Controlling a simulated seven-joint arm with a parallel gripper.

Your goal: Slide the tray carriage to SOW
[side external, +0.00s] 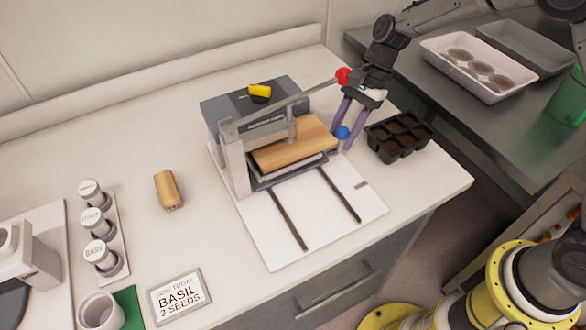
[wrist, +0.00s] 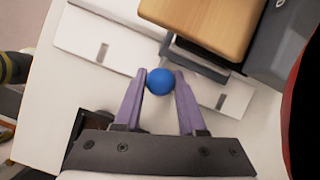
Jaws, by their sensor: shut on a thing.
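The tray carriage (side external: 287,176) is a dark, flat tray at the back end of two dark rails (side external: 287,220) on a white base plate (side external: 325,238). It sits beneath a wooden block (side external: 290,151) of a grey press frame. A blue ball knob (side external: 342,132) is at the carriage's right side; it also shows in the wrist view (wrist: 160,81). My gripper (wrist: 161,74) is shut on this knob, one purple finger on each side. No SOW marking is readable; a small dark mark lies on the plate's right edge. The knob's attachment is partly hidden.
A lever with a red ball (side external: 343,76) passes close beside my wrist. A black seedling tray (side external: 400,137) stands right of my gripper. A wooden block (side external: 168,190), labelled jars (side external: 96,222) and a BASIL 3 SEEDS sign (side external: 180,297) are left. The front rails are clear.

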